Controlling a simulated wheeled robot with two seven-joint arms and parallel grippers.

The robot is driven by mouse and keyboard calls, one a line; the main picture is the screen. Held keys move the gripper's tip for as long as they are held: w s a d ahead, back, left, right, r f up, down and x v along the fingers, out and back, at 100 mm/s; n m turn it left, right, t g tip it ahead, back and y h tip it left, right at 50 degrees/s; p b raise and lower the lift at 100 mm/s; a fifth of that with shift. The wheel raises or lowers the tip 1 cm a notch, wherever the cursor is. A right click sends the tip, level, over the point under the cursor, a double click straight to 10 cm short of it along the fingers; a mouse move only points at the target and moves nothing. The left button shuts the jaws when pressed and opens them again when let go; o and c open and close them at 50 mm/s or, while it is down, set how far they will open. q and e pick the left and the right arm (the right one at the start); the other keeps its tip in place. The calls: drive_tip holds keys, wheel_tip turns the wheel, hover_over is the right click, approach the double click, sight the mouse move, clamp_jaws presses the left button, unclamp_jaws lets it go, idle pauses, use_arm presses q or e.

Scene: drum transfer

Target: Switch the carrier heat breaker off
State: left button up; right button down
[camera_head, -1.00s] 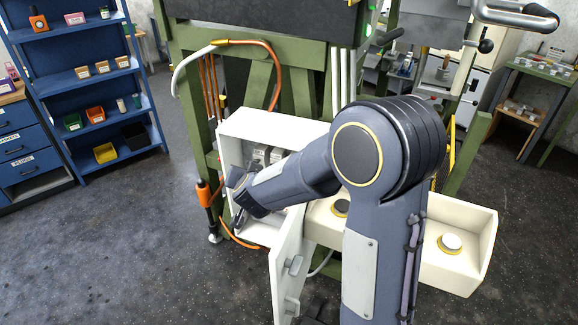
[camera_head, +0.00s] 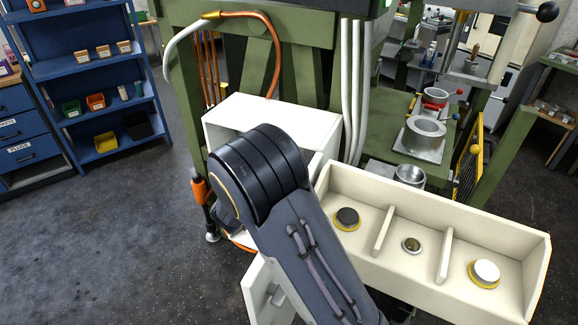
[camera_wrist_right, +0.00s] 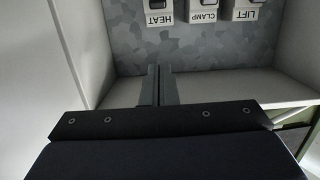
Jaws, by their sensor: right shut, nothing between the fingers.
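In the right wrist view the heat breaker (camera_wrist_right: 158,8), labelled HEAT upside down, sits at the top of the frame on a mottled grey back panel. Its switch is cut off by the frame edge, so I cannot tell its position. My right gripper (camera_wrist_right: 157,82) is shut and empty. Its fingertips point toward the heat breaker, with a visible gap between. In the head view the white breaker box (camera_head: 285,115) is largely hidden by my right arm, which also hides the gripper. My left gripper is not in view.
The clamp breaker (camera_wrist_right: 202,10) and lift breaker (camera_wrist_right: 246,8) sit beside the heat one. The box door (camera_head: 258,290) hangs open below. A cream tray (camera_head: 420,230) with several buttons stands right of the box. The box side wall (camera_wrist_right: 70,45) is close.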

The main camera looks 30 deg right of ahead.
drive_tip(key=p+x, duration=0.2)
drive_tip(key=x, duration=0.8)
drive_tip(key=shift+w+d+r, duration=0.1)
drive_tip(key=f, duration=0.1)
drive_tip(key=a+f, duration=0.1)
drive_tip(key=s+f, duration=0.1)
drive_tip(key=shift+s+a+f+p, duration=0.1)
drive_tip(key=shift+a+f+p, duration=0.25)
drive_tip(key=shift+a, duration=0.05)
